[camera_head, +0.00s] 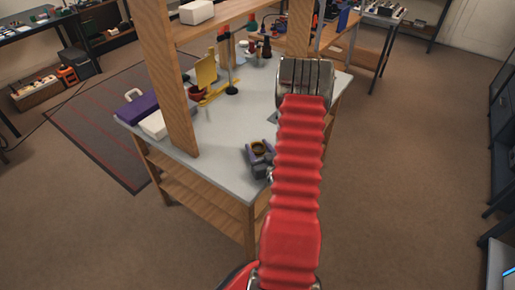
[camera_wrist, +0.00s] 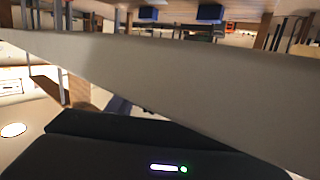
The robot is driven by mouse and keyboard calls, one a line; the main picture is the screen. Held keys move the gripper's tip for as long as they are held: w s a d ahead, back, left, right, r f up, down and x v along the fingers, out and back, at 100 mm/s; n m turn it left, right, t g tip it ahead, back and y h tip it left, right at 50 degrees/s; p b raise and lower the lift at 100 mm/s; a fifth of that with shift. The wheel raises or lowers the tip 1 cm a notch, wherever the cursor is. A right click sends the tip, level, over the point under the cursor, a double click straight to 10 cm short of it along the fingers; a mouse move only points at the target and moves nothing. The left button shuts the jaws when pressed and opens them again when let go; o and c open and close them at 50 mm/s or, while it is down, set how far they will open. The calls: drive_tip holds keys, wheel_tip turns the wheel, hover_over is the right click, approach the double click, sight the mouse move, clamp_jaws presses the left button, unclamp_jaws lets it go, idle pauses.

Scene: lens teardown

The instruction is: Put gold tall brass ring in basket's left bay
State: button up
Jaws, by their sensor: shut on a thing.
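I cannot tell whether the ring touches the table. In the wrist view, a broad pale surface crosses the picture and the jaws and ring cannot be made out. A purple container with a white handle (camera_head: 136,107) stands at the table's left edge; I cannot tell whether it is the basket or see its bays.
A white box (camera_head: 154,125) lies beside the purple container. A wooden post (camera_head: 172,90) rises at the table's left side. A yellow stand (camera_head: 207,72), a red bowl (camera_head: 195,92) and several small items are farther back. The middle of the table is clear.

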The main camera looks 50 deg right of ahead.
drive_tip(key=o, duration=1.1)
drive_tip(key=shift+f, duration=0.1)
drive_tip(key=v, duration=1.2)
drive_tip(key=shift+a, duration=0.1)
